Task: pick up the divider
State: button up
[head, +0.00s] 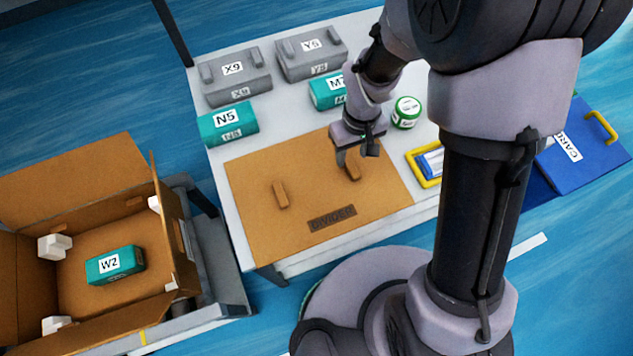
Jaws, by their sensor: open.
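The divider (240,190) is a flat brown board lying on the white table, with a dark "DIVIDER" label near its front edge. Two small brown grips stand up from it, a left grip (281,195) and a right grip (353,168). My gripper (355,160) points down at the right grip, with its fingers open beside or around it. I cannot tell whether the fingers touch it, as they partly hide it.
An open cardboard box (80,190) at left holds a teal W2 pack (115,264). Behind the divider are teal packs N5 (228,123) and M7 (327,91), grey cases X9 (234,76) and Y8 (311,52), and a green-white tin (406,112). A blue case (590,150) is at right.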

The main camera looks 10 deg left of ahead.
aim_at(351, 166)
jog(key=f+b, duration=0.1)
jog(key=f, duration=0.1)
jog(key=f+b, duration=0.1)
jog(key=f, duration=0.2)
jog(key=shift+s+d+f+b, duration=0.1)
jog(key=shift+d+f+b, duration=0.1)
jog(key=shift+b, duration=0.15)
jog(key=shift+r, duration=0.2)
jog(key=shift+c, duration=0.3)
grip_shut()
